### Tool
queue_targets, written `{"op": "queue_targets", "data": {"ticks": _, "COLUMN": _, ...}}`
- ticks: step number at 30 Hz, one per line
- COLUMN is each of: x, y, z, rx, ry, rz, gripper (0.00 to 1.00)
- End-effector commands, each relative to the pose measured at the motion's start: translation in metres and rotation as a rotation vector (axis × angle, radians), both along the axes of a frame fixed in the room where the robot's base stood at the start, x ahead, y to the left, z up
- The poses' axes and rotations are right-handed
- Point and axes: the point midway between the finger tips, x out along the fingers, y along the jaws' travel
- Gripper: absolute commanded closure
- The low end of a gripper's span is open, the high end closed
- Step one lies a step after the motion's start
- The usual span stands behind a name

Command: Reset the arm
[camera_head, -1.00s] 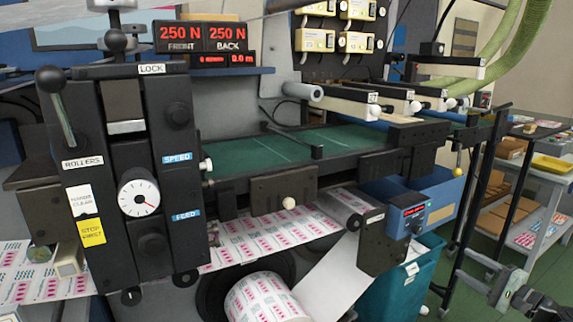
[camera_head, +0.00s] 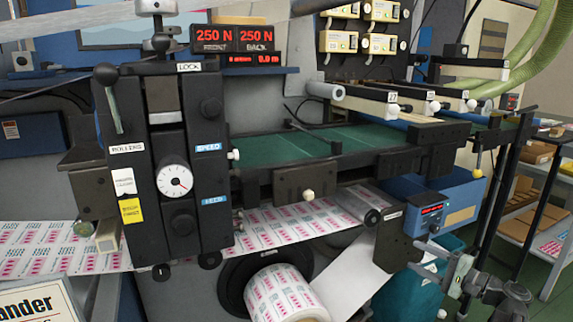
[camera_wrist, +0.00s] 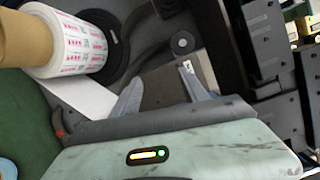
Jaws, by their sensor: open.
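My gripper (camera_head: 432,259) is at the lower right of the head view, in front of the teal bin (camera_head: 405,296) and below the blue unit with a red display (camera_head: 432,211). Its jaws are apart with nothing between them. In the wrist view my gripper (camera_wrist: 160,88) shows two grey fingers spread apart, with a dark machine plate (camera_wrist: 163,82) beyond them. I cannot tell from the picture how far the fingers are from the plate.
The rewinder's control panel (camera_head: 165,150) stands at the left. A printed label roll (camera_head: 280,293) hangs below the green bed (camera_head: 300,146); it also shows in the wrist view (camera_wrist: 70,43). A shelf cart (camera_head: 530,190) with boxes stands at the right.

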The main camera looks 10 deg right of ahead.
Motion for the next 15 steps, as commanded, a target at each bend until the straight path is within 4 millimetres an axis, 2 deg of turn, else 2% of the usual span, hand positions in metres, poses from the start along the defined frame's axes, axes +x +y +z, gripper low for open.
{"op": "queue_targets", "data": {"ticks": 1, "x": 0.015, "y": 0.03, "z": -0.004, "rx": -0.011, "ry": 0.013, "rz": 0.052, "gripper": 0.48}}
{"op": "queue_targets", "data": {"ticks": 2, "x": 0.024, "y": 0.049, "z": -0.007, "rx": -0.02, "ry": 0.025, "rz": 0.084, "gripper": 0.48}}
{"op": "queue_targets", "data": {"ticks": 3, "x": 0.035, "y": 0.076, "z": -0.013, "rx": -0.037, "ry": 0.043, "rz": 0.13, "gripper": 0.48}}
{"op": "queue_targets", "data": {"ticks": 5, "x": 0.05, "y": 0.124, "z": -0.025, "rx": -0.074, "ry": 0.078, "rz": 0.212, "gripper": 0.48}}
{"op": "queue_targets", "data": {"ticks": 7, "x": 0.062, "y": 0.183, "z": -0.044, "rx": -0.136, "ry": 0.128, "rz": 0.311, "gripper": 0.48}}
{"op": "queue_targets", "data": {"ticks": 8, "x": 0.065, "y": 0.208, "z": -0.053, "rx": -0.169, "ry": 0.149, "rz": 0.353, "gripper": 0.48}}
{"op": "queue_targets", "data": {"ticks": 9, "x": 0.067, "y": 0.241, "z": -0.065, "rx": -0.218, "ry": 0.178, "rz": 0.412, "gripper": 0.48}}
{"op": "queue_targets", "data": {"ticks": 12, "x": 0.062, "y": 0.316, "z": -0.099, "rx": -0.362, "ry": 0.251, "rz": 0.554, "gripper": 0.48}}
{"op": "queue_targets", "data": {"ticks": 15, "x": 0.046, "y": 0.374, "z": -0.133, "rx": -0.528, "ry": 0.317, "rz": 0.68, "gripper": 0.48}}
